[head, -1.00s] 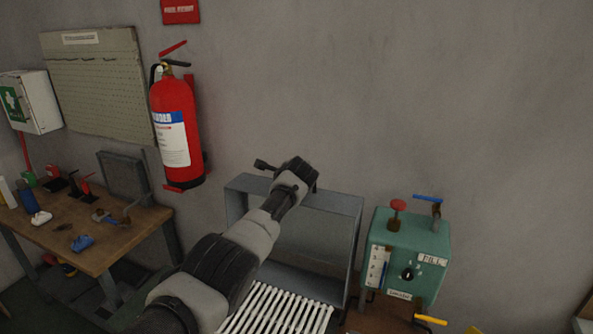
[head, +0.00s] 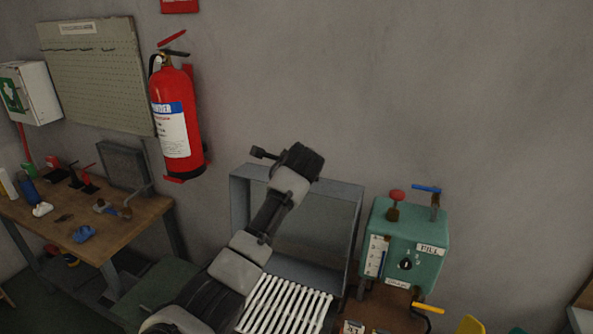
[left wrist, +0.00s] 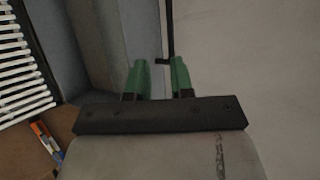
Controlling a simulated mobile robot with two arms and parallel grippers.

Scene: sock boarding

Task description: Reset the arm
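My left arm rises from the bottom of the head view, its wrist end (head: 297,163) raised in front of the grey open-fronted box and the wall. Its fingers are hidden there behind the wrist. In the left wrist view the two green fingertips of my left gripper (left wrist: 160,77) stand apart, with a gap between them. I see nothing clearly held in the gap; a thin dark rod (left wrist: 170,30) shows above it, and I cannot tell what it belongs to. My right gripper is in neither view.
The grey box (head: 350,245) stands close behind my arm, with white slats (head: 285,308) before it. A green machine (head: 412,245) with levers is to the right. A wooden bench (head: 120,232) and red fire extinguisher (head: 176,120) are left. The upper right wall is bare.

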